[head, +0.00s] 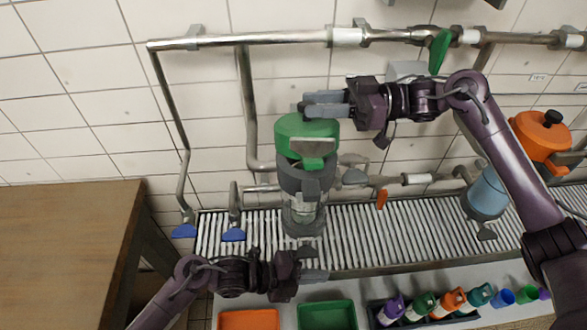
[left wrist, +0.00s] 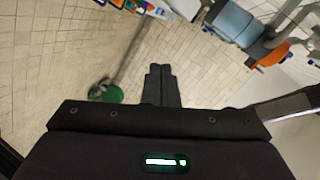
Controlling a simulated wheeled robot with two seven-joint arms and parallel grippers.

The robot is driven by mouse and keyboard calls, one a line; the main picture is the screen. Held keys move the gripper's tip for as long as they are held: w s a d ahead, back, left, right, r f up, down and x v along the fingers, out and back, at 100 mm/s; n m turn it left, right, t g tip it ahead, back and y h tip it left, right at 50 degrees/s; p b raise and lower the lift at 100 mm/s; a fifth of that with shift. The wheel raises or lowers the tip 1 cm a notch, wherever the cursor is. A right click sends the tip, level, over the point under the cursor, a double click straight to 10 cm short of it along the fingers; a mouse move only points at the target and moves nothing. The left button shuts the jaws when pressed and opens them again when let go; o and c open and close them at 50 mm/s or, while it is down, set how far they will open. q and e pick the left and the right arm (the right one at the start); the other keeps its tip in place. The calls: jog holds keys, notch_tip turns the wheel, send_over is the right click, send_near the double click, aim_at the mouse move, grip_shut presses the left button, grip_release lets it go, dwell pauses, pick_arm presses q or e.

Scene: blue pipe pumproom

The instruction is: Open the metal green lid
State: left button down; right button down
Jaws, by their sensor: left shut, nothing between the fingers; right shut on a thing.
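The green metal lid (head: 308,130) sits at the top of a grey upright canister (head: 306,180) by the tiled wall. A flat grey plate and a green tab show on its front. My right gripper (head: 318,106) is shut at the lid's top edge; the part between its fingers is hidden. I cannot tell whether the lid is raised off the canister. My left gripper (head: 316,275) is shut and empty, in front of and below the canister, apart from it. Its closed fingers (left wrist: 161,86) also show in the left wrist view.
A slatted metal rack (head: 390,231) runs behind a row of bottles and cups (head: 450,302). Orange (head: 248,319) and green (head: 328,315) trays lie in front. Metal pipes (head: 245,100) line the wall. A blue vessel (head: 487,194) and an orange pot (head: 541,134) are right; a wooden table (head: 65,235) is left.

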pick_arm(q)
notch_tip(320, 180, up, 10)
jog(key=w+a+m+h, duration=0.1)
jog(key=w+m+h, duration=0.15)
jog(key=m, duration=0.45)
pick_arm(e)
jog(key=shift+w+f, duration=0.1)
pick_arm(q)
jog(key=m+h, duration=0.4)
jog(key=m, duration=0.7)
send_near(293, 172)
jog(key=s+r, duration=0.2)
jog(key=s, duration=0.1)
jog(key=shift+m+t, duration=0.4)
jog(key=x, duration=1)
jog(key=shift+w+r, duration=0.2)
jog(key=shift+r, duration=0.05)
pick_arm(e)
jog(key=shift+f, duration=0.1)
